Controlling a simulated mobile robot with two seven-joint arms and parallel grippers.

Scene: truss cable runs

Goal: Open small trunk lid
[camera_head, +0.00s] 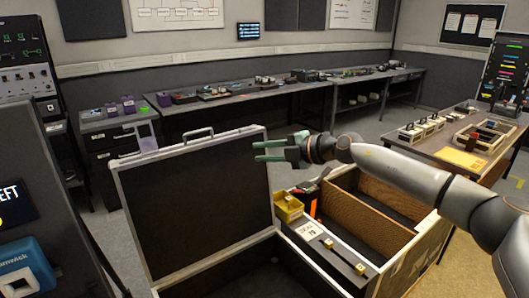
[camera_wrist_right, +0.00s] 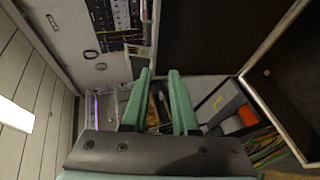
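The small trunk's lid (camera_head: 200,205) stands raised, nearly upright, at the left of the head view. It has a dark inner face, a pale metal frame and a handle (camera_head: 185,136) along its top edge. The open trunk body (camera_head: 265,270) below it is dark inside and cut off by the frame. My right gripper (camera_head: 256,151) has green fingers pointing left, overlapping the lid's upper right edge in the picture; I cannot tell whether they touch. In the wrist view its fingers (camera_wrist_right: 160,72) are spread with nothing between them. My left gripper is not in view.
A wooden-walled open box (camera_head: 345,208) and a yellow bin (camera_head: 288,207) sit right of the lid. A workbench (camera_head: 467,160) with trays stands at the right, and a long bench (camera_head: 290,90) runs along the back wall. Clear floor lies between the benches.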

